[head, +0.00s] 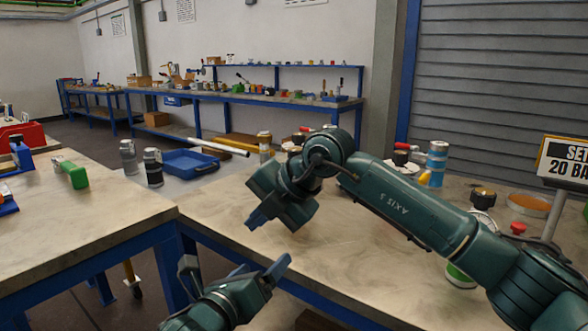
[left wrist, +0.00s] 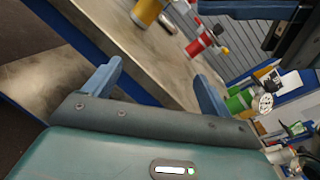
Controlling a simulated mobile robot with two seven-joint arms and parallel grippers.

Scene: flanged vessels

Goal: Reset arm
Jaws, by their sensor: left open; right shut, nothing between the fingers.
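My left gripper (head: 234,268) is low in the head view, in front of the near edge of the right-hand workbench (head: 330,262). Its blue fingers are spread apart with nothing between them. The same open fingers show in the left wrist view (left wrist: 158,84), with the bench edge beyond them. My right gripper (head: 262,216) is above the left part of that bench, at the end of my dark green right arm. It is shut and empty. My right arm crosses the bench from the lower right and hides part of the items behind it.
A blue tray (head: 190,162), two grey cylinders and a blue-and-silver cylinder (head: 436,163) stand towards the back. A sign (head: 566,160) stands at the right. Another bench (head: 70,225) is at the left, across a gap. The right bench's front middle is mostly clear.

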